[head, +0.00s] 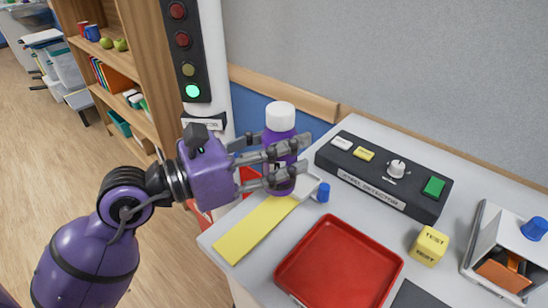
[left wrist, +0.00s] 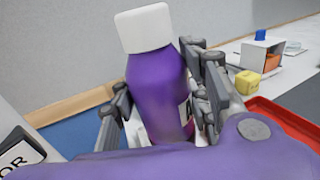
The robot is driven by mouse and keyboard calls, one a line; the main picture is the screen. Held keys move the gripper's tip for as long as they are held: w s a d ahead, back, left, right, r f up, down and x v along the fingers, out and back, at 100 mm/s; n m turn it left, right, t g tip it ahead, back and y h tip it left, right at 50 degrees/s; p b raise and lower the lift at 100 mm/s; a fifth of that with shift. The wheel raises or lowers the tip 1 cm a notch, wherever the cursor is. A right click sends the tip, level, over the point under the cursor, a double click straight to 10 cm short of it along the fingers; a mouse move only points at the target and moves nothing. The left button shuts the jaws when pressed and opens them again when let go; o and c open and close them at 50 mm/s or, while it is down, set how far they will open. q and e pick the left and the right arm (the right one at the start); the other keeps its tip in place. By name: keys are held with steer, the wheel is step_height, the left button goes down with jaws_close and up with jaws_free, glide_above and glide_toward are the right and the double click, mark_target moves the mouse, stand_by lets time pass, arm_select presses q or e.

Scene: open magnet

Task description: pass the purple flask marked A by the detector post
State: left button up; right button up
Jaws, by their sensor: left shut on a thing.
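My left gripper (head: 272,164) is shut on a purple flask (head: 279,122) with a white cap, held upright above the left end of the table. The flask also shows large in the left wrist view (left wrist: 158,88), between the fingers, tilted slightly in that picture. Its label is mostly hidden by the fingers, so I cannot read the letter. The detector post (head: 205,70) stands just behind and left of the gripper. Its light column has a lit green lamp (head: 192,91) at the bottom; the red and yellow lamps above are dark. My right gripper is not in view.
On the table are a yellow strip (head: 245,232), a red tray (head: 340,265), a small blue object (head: 323,192), a black steel detector box (head: 380,178), a yellow TEST cube (head: 430,246) and a white-grey container (head: 500,262). A wooden shelf (head: 148,60) stands behind at left.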

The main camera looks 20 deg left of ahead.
arm_select(q)
steer(key=shift+w+d+r, duration=0.1)
steer(key=shift+w+d, duration=0.15)
steer(key=shift+w, duration=0.45)
steer(key=w+d, duration=0.2)
steer(key=w, duration=0.4)
steer(key=shift+w+d, duration=0.2)
steer(key=shift+w, duration=0.05)
stand_by(1.1)
